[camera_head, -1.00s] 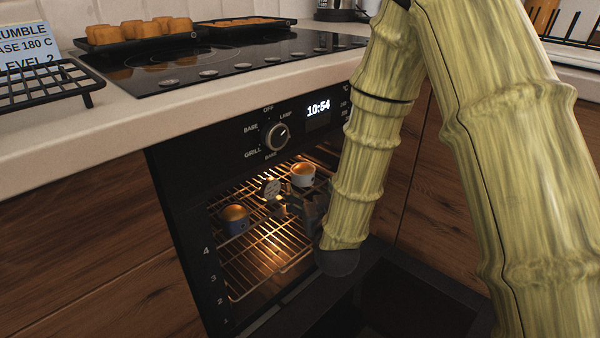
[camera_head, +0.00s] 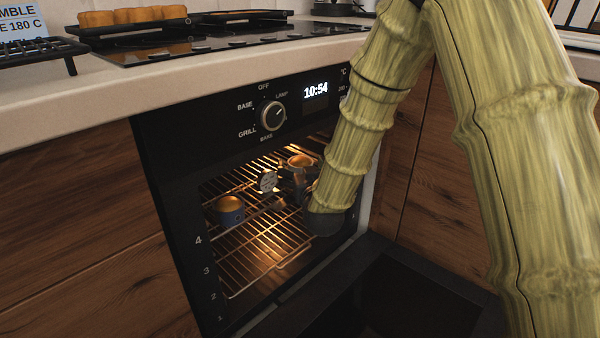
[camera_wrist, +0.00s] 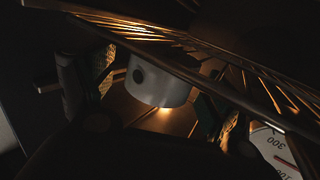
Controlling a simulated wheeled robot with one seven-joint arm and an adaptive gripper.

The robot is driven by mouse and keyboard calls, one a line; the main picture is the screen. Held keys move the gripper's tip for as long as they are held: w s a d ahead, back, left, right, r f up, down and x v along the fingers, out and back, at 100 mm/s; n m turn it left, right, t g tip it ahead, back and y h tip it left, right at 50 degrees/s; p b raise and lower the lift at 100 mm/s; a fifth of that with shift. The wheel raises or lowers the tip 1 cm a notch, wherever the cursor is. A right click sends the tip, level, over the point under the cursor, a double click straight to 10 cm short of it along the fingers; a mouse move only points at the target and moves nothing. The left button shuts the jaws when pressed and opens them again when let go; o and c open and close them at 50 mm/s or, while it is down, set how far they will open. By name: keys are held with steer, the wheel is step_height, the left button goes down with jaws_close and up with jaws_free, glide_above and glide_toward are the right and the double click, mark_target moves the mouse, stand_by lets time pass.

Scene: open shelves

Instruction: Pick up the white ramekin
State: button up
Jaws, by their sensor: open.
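The white ramekin (camera_head: 301,160), with a golden-brown top, stands on the wire rack inside the lit oven, toward the right. My gripper (camera_head: 290,182) is inside the oven just in front of it and hides its lower part. In the wrist view the white ramekin (camera_wrist: 157,86) shows a dark round spot on its side and lies between my two spread fingers. The fingers are open, with a gap visible on each side; I cannot tell whether either one touches it.
A blue ramekin (camera_head: 230,210) stands on the rack at the left. A round dial thermometer (camera_head: 267,181) is close to my gripper's left; it also shows in the wrist view (camera_wrist: 276,150). The oven's wire rack (camera_head: 262,245) and the open door (camera_head: 400,300) bound the space.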

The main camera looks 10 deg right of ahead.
steer(key=c, duration=1.2)
steer(key=shift+o, duration=0.2)
steer(key=shift+r, duration=0.1)
